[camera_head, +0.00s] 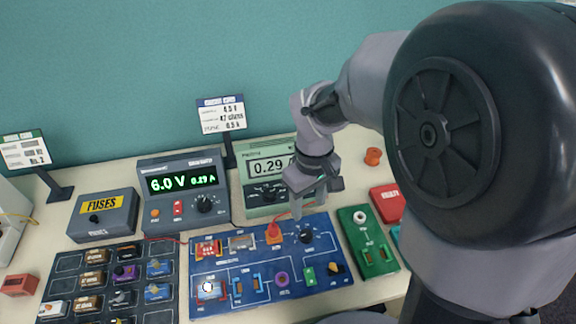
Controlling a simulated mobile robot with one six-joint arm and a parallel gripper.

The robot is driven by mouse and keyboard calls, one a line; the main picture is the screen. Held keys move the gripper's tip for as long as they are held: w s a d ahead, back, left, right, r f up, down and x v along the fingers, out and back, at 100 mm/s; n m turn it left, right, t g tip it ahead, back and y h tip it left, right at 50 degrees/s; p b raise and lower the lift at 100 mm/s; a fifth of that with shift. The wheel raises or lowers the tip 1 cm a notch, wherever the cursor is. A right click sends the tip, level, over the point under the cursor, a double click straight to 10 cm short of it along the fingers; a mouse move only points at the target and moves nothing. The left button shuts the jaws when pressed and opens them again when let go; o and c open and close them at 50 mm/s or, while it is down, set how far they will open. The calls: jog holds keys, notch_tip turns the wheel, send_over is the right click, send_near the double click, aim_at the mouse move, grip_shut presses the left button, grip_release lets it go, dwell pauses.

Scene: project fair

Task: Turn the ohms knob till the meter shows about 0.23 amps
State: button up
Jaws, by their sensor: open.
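My gripper (310,208) is open and empty, fingers pointing down. It appears above and behind the black knob, apart from it. The grey power supply (185,195) at the left reads 6.0 V and 0.29 A.
An orange part (274,234) sits left of the knob on the board. A green board (368,242) and a red box (387,201) stand to the right. A dark parts tray (70,285) and a fuses box (103,215) are at the left. A small sign (220,113) stands behind.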

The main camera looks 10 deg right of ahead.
aim_at(306, 234)
notch_tip(306, 234, down, 13)
jog(key=b, duration=0.4)
jog(key=shift+d+r+b, duration=0.1)
jog(key=shift+r+b, duration=0.05)
jog(key=shift+b, duration=0.2)
jog(key=shift+c, duration=0.4)
grip_shut()
